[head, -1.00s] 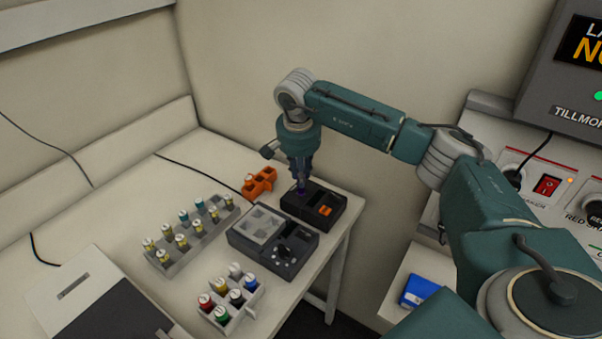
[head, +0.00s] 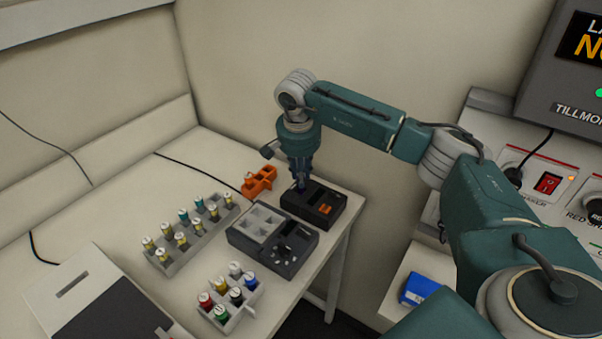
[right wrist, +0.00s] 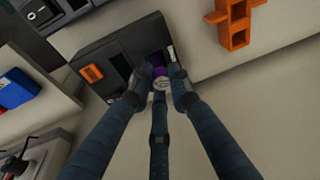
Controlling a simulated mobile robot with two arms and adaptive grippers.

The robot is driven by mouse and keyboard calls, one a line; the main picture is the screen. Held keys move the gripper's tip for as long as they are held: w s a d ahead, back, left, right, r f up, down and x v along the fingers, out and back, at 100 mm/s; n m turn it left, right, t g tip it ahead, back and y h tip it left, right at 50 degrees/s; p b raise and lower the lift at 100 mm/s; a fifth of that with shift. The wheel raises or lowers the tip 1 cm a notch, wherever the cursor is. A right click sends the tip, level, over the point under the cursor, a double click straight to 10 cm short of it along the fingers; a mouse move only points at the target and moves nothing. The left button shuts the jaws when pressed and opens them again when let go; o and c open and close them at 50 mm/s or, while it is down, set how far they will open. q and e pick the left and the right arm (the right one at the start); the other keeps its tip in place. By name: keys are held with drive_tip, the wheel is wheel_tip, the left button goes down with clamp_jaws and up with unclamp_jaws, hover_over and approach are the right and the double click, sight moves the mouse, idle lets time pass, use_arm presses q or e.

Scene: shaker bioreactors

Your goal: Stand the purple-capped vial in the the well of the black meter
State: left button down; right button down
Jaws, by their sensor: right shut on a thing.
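The purple-capped vial (right wrist: 160,80) is between the fingertips of my right gripper (right wrist: 160,88), which is shut on it. In the right wrist view its pale cap top and a purple rim show; the lower part is hidden. The black meter (head: 325,207), with an orange display, lies under the gripper at the table's right edge; it also shows in the right wrist view (right wrist: 98,52). In the head view my right gripper (head: 300,184) points down over the meter's left part, where the vial seems to be at the well. I cannot tell how deep the vial sits. My left gripper is not in view.
An orange rack (head: 259,181) stands just left of the meter. A dark grey device (head: 290,270) with a pale tray is in front. A vial rack (head: 205,238) and a smaller rack of coloured caps (head: 238,322) stand further left and front.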

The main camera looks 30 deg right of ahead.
drive_tip(key=shift+f+b, duration=0.6)
drive_tip(key=shift+f, duration=0.45)
drive_tip(key=c, duration=1.5)
unclamp_jaws()
drive_tip(key=shift+c, duration=0.2)
drive_tip(key=shift+r, duration=0.15)
drive_tip(key=shift+r+p, duration=2.35)
drive_tip(key=shift+r, duration=1.05)
